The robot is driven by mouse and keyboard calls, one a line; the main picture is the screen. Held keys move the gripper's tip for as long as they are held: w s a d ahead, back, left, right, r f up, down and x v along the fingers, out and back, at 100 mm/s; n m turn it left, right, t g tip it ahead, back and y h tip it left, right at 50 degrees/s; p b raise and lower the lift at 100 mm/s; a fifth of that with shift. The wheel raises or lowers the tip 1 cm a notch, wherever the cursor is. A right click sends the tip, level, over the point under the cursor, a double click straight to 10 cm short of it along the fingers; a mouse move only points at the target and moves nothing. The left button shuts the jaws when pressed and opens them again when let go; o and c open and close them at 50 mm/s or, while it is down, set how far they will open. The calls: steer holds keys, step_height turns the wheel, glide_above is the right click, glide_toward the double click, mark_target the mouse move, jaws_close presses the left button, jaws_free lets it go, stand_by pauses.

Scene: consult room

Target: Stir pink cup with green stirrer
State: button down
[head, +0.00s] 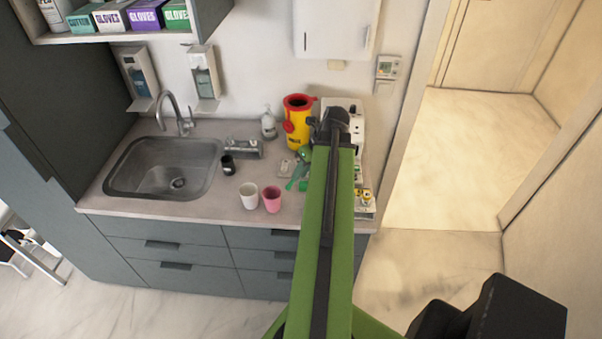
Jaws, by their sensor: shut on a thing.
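The pink cup (271,199) stands upright near the front edge of the counter, just right of a white cup (249,196). My green arm reaches up over the counter to the right of both cups and hides much of what is below it. My gripper (304,158) shows only partly at the arm's left side, behind and to the right of the pink cup. It is shut on the green stirrer (294,178), which slants down and left, apart from the pink cup. The exact grip is hidden.
The counter (225,205) also holds a small black cup (228,165), a yellow and red bin (297,125), a soap bottle (268,123) and a white device (357,130). A sink (165,165) lies at left. Wall dispensers hang behind; a doorway opens at right.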

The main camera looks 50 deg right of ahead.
step_height(320, 180, up, 5)
steer(key=p, duration=0.5)
steer(key=shift+r, duration=0.15)
